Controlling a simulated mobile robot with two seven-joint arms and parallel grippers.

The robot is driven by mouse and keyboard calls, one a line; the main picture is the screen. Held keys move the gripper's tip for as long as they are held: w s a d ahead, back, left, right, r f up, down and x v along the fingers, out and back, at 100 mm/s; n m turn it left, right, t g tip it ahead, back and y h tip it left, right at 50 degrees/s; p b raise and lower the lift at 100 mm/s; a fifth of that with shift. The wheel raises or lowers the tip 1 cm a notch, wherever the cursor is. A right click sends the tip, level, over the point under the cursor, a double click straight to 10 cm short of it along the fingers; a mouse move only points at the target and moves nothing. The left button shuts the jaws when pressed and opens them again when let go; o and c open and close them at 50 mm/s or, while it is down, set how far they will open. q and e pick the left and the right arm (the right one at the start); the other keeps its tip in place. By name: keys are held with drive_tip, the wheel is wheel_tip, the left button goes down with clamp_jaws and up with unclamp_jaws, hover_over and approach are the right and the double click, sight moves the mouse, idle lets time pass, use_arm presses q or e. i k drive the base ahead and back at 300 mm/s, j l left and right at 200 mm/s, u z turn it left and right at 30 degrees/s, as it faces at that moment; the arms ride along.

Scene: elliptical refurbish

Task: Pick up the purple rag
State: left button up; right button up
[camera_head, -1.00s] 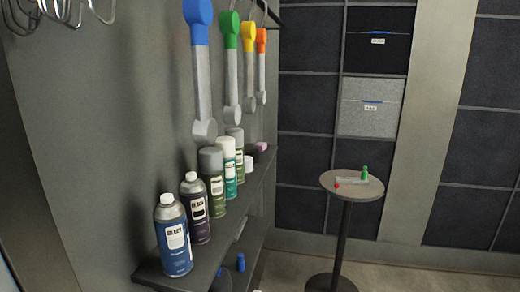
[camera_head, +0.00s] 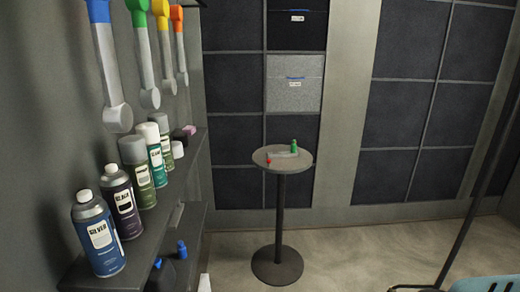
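A small pinkish-purple item (camera_head: 189,130) lies at the far end of the upper shelf, behind the spray cans. It is too small to tell whether it is the purple rag. No other purple cloth shows in the head view. Neither of my grippers is in view.
Several spray cans (camera_head: 97,236) stand along the dark wall shelf (camera_head: 150,235), below hanging wrench-like tools (camera_head: 110,70). A round table (camera_head: 303,162) holds a green bottle (camera_head: 294,147) and a small red item. A light blue object (camera_head: 485,284) is at lower right.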

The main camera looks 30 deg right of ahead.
sight(190, 131)
drive_tip(key=l+u, duration=0.15)
drive_tip(key=u, duration=0.65)
drive_tip(key=l+u, duration=0.65)
drive_tip(key=l, duration=0.25)
drive_tip(key=l+u, duration=0.15)
drive_tip(key=l, duration=0.3)
drive_tip(key=k+l+u, duration=0.15)
drive_tip(key=l, duration=0.3)
drive_tip(key=k+l, duration=0.1)
drive_tip(key=l, duration=0.7)
drive_tip(key=k+l, duration=0.15)
drive_tip(key=l, duration=0.25)
drive_tip(key=l+u, duration=0.1)
drive_tip(key=l, duration=0.35)
drive_tip(key=k, duration=0.05)
